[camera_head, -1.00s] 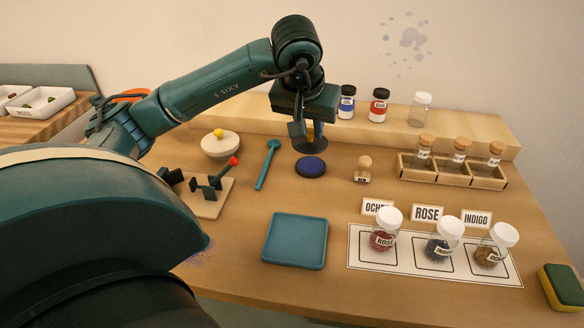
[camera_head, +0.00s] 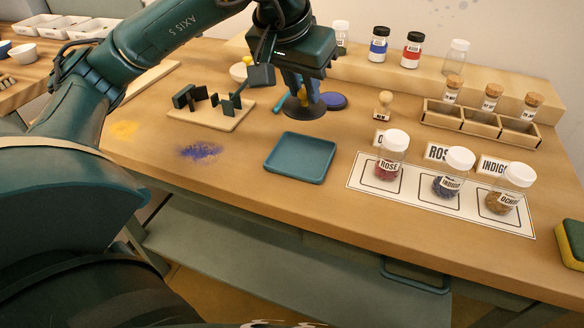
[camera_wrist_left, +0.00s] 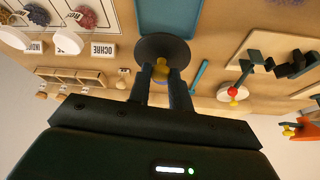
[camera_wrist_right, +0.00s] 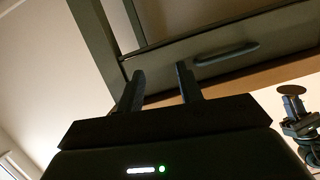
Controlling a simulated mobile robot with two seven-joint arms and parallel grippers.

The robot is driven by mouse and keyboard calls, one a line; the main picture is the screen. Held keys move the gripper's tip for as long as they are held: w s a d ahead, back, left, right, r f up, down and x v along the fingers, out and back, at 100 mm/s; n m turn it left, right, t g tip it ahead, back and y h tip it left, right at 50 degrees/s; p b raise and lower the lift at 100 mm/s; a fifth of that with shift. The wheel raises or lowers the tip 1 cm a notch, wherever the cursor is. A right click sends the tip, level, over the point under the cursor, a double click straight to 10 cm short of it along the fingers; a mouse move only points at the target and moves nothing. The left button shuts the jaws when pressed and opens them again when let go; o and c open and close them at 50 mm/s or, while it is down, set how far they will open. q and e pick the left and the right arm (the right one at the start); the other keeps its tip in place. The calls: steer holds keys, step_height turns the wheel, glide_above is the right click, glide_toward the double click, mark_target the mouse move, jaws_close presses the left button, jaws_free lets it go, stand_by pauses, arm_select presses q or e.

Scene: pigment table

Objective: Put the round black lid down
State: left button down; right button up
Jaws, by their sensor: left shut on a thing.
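The round black lid (camera_head: 302,108) has a yellow knob, and my left gripper (camera_head: 300,88) is shut on that knob. The lid hangs roughly level behind the blue square tray (camera_head: 299,158), partly overlapping the dark blue round pad (camera_head: 333,101) in the head view. In the left wrist view the lid (camera_wrist_left: 163,48) hides part of the tray's edge (camera_wrist_left: 200,20). I cannot tell its exact height above the table. My right gripper (camera_wrist_right: 160,85) shows only in its own wrist view, with its fingers apart and nothing between them.
A small wooden stand (camera_head: 212,115) with dark pieces is left of the lid. A wooden stamp (camera_head: 383,104) and a white card (camera_head: 440,194) bearing jars are to the right. Bare table lies left of the tray, marked by purple powder (camera_head: 200,151).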

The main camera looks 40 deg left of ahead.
mark_target(297, 115)
arm_select(q)
steer(key=shift+s+d+f, duration=0.1)
steer(key=shift+s, duration=0.1)
step_height(297, 115, down, 6)
steer(key=shift+s+f+b, duration=0.1)
steer(key=shift+f+b, duration=0.15)
steer(key=shift+b, duration=0.3)
steer(key=shift+f, duration=1.7)
arm_select(e)
steer(key=shift+s+d, duration=0.1)
steer(key=shift+d, duration=0.1)
arm_select(q)
steer(key=shift+f+b, duration=0.1)
steer(key=shift+b, duration=0.25)
arm_select(e)
steer(key=shift+f, duration=0.1)
arm_select(q)
steer(key=shift+f, duration=0.1)
steer(key=c, duration=1.3)
jaws_free()
arm_select(e)
steer(key=shift+a+f, duration=0.15)
